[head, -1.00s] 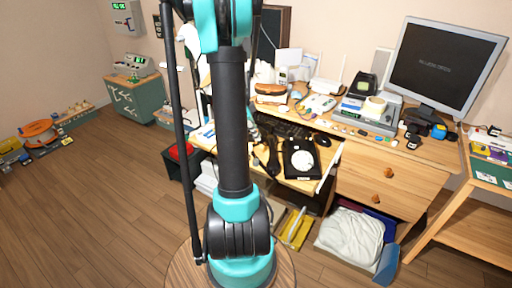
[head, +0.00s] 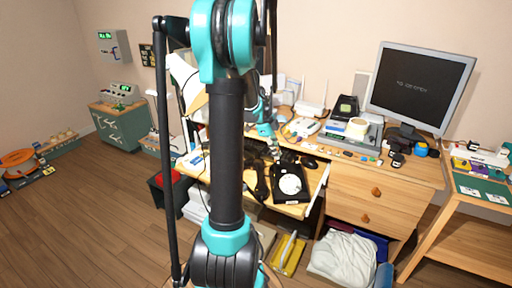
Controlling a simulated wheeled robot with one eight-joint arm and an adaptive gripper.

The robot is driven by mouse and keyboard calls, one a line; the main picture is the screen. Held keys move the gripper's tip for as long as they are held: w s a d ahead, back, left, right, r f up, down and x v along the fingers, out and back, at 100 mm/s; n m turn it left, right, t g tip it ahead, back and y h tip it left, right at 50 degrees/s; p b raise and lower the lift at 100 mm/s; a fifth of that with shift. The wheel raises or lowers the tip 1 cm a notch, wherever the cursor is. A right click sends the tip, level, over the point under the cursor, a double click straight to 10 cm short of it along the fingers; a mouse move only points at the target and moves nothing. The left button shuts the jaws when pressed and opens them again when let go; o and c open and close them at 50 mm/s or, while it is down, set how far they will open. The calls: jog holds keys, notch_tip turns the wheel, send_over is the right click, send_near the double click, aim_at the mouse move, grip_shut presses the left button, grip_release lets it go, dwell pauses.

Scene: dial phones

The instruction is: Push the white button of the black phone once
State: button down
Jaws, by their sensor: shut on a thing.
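The black phone (head: 279,196) lies on the pulled-out desk shelf, with a round white dial (head: 290,184) on its top. Its white button is too small to tell apart from here. A black handset (head: 261,184) lies beside the phone on the left, off its body. My gripper (head: 272,143) is small and dark, below a teal wrist, behind and to the left of the phone and apart from it. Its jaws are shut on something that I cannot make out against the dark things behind.
A black keyboard (head: 256,149) and a mouse (head: 309,163) lie near the phone. The desk top behind holds a monitor (head: 419,86), a router (head: 310,110) and several small items. A yellow tray (head: 288,254) lies on the floor below.

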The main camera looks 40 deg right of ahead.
jog(key=shift+m, duration=0.8)
jog(key=shift+s+d+f, duration=0.35)
jog(key=shift+d+f, duration=0.3)
jog(key=shift+f, duration=0.3)
jog(key=shift+s+d+f, duration=0.3)
jog(key=shift+d+f, duration=0.4)
jog(key=shift+f, duration=0.3)
jog(key=shift+s+d+f, duration=0.35)
jog(key=shift+d+f, duration=0.3)
jog(key=shift+f, duration=0.3)
jog(key=shift+w+d+f, duration=0.2)
jog(key=shift+w+f, duration=0.05)
jog(key=shift+f, duration=0.4)
notch_tip(320, 180, up, 6)
jog(key=s+a, duration=0.1)
jog(key=s, duration=0.1)
jog(key=shift+s+a+r, duration=0.15)
jog(key=shift+a+r, duration=0.05)
jog(key=shift+a, duration=0.15)
